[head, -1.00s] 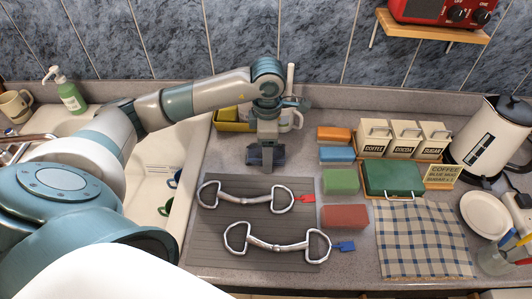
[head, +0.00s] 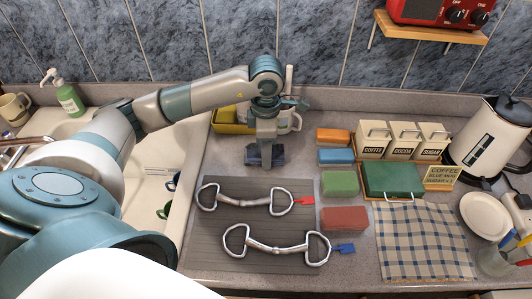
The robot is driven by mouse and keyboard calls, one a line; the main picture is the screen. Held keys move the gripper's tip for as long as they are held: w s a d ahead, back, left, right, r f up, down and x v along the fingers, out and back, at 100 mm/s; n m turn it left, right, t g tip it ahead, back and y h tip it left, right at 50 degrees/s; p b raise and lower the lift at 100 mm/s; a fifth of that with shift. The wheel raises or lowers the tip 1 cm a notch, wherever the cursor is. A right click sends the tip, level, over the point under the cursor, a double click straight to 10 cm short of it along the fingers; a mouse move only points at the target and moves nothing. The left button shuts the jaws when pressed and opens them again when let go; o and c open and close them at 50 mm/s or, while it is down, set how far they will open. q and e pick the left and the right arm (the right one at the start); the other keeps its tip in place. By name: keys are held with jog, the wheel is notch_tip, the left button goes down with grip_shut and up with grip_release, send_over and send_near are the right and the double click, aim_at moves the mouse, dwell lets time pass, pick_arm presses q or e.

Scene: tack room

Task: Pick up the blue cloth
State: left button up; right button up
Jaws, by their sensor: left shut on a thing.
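My left gripper (head: 266,160) reaches in from the left and points down over the counter, just behind the grey ribbed mat. It is shut on a small dark blue piece, which I take as the blue cloth (head: 252,156); it sticks out on both sides of the fingers. The fingers hide its middle. I cannot tell whether it touches the counter. A lighter blue block (head: 336,156) lies apart to the right, between an orange block (head: 333,136) and a green block (head: 340,183). My right gripper is not in view.
Two metal bits lie on the ribbed mat (head: 270,225). A red block (head: 345,218), a green case (head: 393,179) and a checked cloth (head: 425,245) lie to the right. A yellow caddy (head: 228,122) and mug stand behind the gripper. The sink (head: 150,205) is left.

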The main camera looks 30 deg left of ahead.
pick_arm(q)
jog(key=shift+r, duration=0.35)
notch_tip(320, 180, up, 2)
jog(key=shift+r+b, duration=0.1)
jog(key=shift+b, duration=0.8)
jog(key=s+d+r+b, duration=0.2)
jog(key=d+r, duration=0.5)
jog(key=d, duration=0.4)
jog(key=shift+s+d+r+b, duration=0.15)
jog(key=shift+s+b, duration=0.25)
jog(key=shift+s, duration=0.05)
